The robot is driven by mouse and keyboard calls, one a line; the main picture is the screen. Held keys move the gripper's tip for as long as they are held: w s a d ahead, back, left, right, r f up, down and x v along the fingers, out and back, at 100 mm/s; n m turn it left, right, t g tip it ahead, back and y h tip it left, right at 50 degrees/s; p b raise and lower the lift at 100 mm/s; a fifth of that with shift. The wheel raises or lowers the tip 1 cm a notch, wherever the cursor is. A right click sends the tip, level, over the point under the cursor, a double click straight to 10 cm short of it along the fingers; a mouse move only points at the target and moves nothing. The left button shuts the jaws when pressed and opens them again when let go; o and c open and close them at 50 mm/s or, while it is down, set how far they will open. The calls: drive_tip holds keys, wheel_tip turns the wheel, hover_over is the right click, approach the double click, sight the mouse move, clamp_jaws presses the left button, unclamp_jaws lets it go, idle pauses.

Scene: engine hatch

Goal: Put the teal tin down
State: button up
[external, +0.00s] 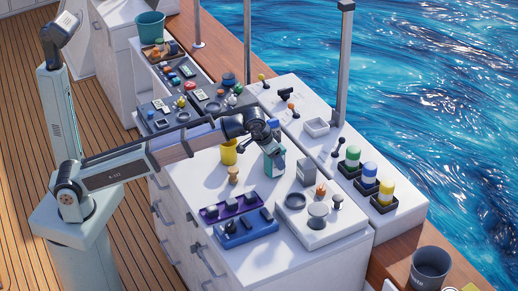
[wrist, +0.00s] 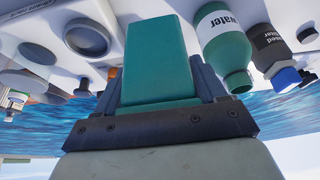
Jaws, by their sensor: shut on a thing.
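The teal tin (wrist: 158,60) fills the middle of the wrist view as a plain teal block between my two dark fingers. My gripper (wrist: 160,88) is shut on it. In the external view my gripper (external: 264,138) is over the middle of the white counter, and the teal tin (external: 275,163) hangs below it, partly covered by the gripper. I cannot tell whether the tin's underside touches the counter.
A yellow cup (external: 229,153) and a small wooden piece (external: 234,175) stand left of the tin. A grey box (external: 306,171) stands to the right. Purple (external: 230,206) and blue (external: 246,229) trays lie in front. Capped bottles (external: 369,173) stand at the right edge.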

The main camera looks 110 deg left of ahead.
sight(267, 167)
drive_tip(key=shift+f, duration=5)
drive_tip(key=shift+f, duration=0.1)
drive_tip(key=o, duration=1.3)
drive_tip(key=v, duration=1.2)
